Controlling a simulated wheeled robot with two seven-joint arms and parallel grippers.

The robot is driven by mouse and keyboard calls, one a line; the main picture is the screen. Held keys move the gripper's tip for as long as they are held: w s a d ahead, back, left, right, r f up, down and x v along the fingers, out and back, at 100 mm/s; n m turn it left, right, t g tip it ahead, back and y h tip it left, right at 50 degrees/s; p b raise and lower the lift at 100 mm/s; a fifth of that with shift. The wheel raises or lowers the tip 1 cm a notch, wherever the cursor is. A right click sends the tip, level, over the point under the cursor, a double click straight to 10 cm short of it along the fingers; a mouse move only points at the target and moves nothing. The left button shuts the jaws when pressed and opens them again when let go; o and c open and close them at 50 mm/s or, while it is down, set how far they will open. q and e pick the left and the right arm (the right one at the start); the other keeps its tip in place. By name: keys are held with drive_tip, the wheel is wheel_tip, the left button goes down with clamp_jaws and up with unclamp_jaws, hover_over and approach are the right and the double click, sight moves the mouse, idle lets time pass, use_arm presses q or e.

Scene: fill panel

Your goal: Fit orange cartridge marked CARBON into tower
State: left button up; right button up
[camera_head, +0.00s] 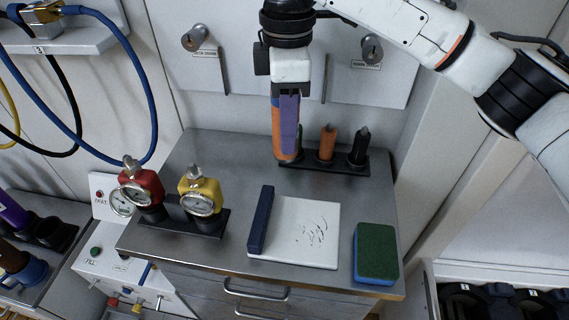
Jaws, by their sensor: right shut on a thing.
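My right gripper (287,92) comes down from the top and points downward over the back of the steel counter. It is shut on the orange cartridge (278,128), which hangs upright below it and has a purple strip down its front. No CARBON marking can be read on it. Its lower end is close to the left end of the black marker rack; I cannot tell if it touches. I cannot make out a tower with certainty. My left gripper is not in view.
The counter (225,155) holds a black rack (343,165) with green, orange and black markers, a whiteboard (300,255) with a dark blue eraser (261,220), a green-blue sponge (376,255), and red (143,190) and yellow (203,188) gauges. Hoses hang at left.

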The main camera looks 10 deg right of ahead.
wheel_tip(320, 180, down, 9)
drive_tip(key=shift+w+r, duration=0.1)
drive_tip(key=shift+r, duration=0.05)
idle(0.4)
drive_tip(key=o, duration=1.2)
